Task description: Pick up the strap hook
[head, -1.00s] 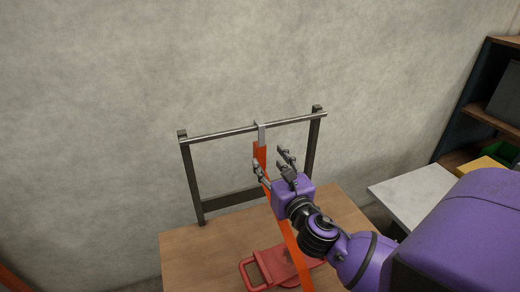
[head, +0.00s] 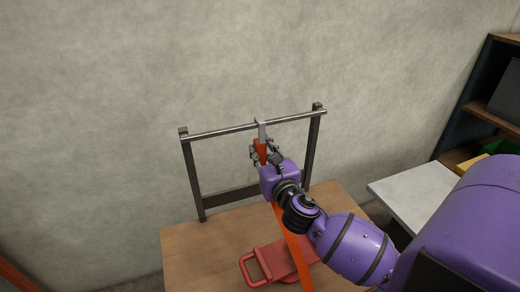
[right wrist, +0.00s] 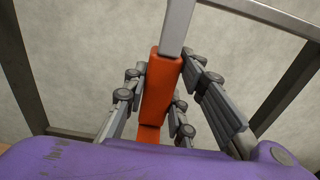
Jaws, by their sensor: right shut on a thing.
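The strap hook (head: 262,129) is a flat grey metal hook hung over the horizontal bar of a metal frame. Its orange body hangs below the bar, with an orange strap (head: 293,246) running down past the table's red part. My right gripper (head: 262,151) is shut on the orange body, just under the bar. In the right wrist view the fingers lie on both sides of the orange body (right wrist: 161,88), and the grey metal (right wrist: 176,25) rises above it. My left gripper is not in view.
The metal frame (head: 190,172) stands on a wooden table (head: 205,250). A red piece with a loop handle (head: 268,262) lies on the table under the strap. A pale surface (head: 410,190) and a dark shelf (head: 470,125) stand at the right. The table's left part is clear.

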